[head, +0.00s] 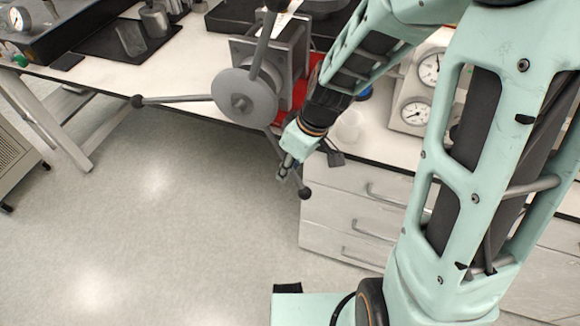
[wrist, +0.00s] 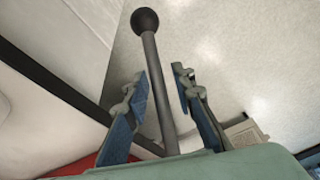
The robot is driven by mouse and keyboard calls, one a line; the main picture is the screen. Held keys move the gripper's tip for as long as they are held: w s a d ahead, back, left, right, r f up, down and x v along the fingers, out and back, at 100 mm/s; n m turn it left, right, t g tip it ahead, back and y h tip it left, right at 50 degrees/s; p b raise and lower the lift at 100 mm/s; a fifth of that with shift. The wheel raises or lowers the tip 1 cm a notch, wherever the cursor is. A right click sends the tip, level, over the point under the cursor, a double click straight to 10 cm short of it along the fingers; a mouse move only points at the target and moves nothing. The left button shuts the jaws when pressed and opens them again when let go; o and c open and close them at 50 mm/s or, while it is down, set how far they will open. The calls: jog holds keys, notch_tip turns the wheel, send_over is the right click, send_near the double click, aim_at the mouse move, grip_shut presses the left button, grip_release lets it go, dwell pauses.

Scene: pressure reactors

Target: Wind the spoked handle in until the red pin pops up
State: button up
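The spoked handle (head: 245,98) has a grey round hub and three visible spokes with dark ball ends. One spoke points left, one up, one down to the right. My gripper (head: 287,170) is at the lower-right spoke, short of its ball end (head: 305,193). In the wrist view, that spoke (wrist: 157,85) runs between the two fingers of my gripper (wrist: 159,76), its black ball beyond the tips. The fingers stand apart; a gap shows on the right, and the left finger is close to the spoke. I cannot make out the red pin.
The handle sits on a grey metal block (head: 290,45) at the white bench's front edge, with red surface behind it. A gauge panel (head: 412,100) stands right of my forearm. Drawers (head: 350,205) are below. The floor (head: 170,210) in front is clear.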

jog(key=shift+d, duration=0.1)
jog(key=v, duration=1.2)
dwell(0.4)
